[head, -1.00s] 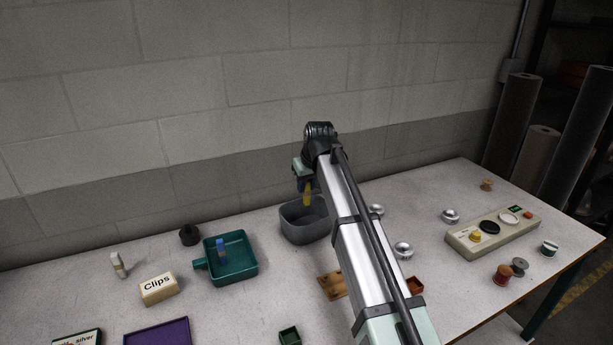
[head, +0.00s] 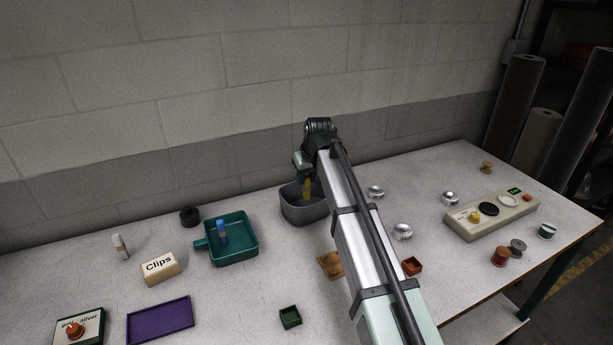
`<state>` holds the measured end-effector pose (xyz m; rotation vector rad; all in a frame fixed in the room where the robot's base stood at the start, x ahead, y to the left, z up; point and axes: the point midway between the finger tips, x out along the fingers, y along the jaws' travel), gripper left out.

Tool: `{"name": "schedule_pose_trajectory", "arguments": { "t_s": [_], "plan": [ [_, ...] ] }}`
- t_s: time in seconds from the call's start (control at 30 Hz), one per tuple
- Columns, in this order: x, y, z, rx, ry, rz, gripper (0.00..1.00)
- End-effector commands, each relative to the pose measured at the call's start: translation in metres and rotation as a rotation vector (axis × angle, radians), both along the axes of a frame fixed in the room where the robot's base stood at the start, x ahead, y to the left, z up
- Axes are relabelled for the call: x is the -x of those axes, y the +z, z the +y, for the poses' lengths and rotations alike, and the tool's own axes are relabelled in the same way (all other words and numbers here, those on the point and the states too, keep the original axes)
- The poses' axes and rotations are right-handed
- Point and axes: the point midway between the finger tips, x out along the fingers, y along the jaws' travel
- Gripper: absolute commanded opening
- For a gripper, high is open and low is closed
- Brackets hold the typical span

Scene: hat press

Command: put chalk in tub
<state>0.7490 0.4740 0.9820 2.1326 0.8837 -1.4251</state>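The grey tub (head: 301,214) stands at the back of the table near the wall. My gripper (head: 306,189) points down over it, partly hidden by my arm. A narrow yellow piece (head: 307,190) shows at the fingertips, overlapping the tub's opening; I cannot tell whether it is chalk or part of a finger. How far apart the fingers are is too small to see. A small blue piece (head: 223,236) stands in the teal tray (head: 245,252). A whitish piece (head: 120,245) stands on the table at left. I cannot tell which of these pieces is chalk.
A Clips block (head: 160,268), a purple tray (head: 160,320) and a dark round item (head: 189,216) lie left. A small green box (head: 290,317) is at front. Silver knobs (head: 403,231), a button panel (head: 492,214) and spools (head: 501,257) are right of my arm.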

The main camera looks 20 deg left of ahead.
Motion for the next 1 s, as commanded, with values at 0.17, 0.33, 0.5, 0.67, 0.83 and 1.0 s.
{"name": "schedule_pose_trajectory", "arguments": {
  "t_s": [0.17, 0.33, 0.5, 0.67, 0.83, 1.0],
  "plan": [
    [0.0, 0.0001, 0.0, 0.0, 0.0, 0.0, 0.48],
    [0.0, 0.0001, 0.0, 0.0, 0.0, 0.0, 0.55],
    [0.0, 0.0001, 0.0, 0.0, 0.0, 0.0, 0.55],
    [0.0, 0.0001, 0.0, 0.0, 0.0, 0.0, 0.55],
    [0.0, 0.0006, 0.0, 0.0, 0.0, 0.0, 0.55],
    [-0.0004, 0.0094, 0.0003, -0.001, 0.0, -0.001, 0.55]
  ]
}}
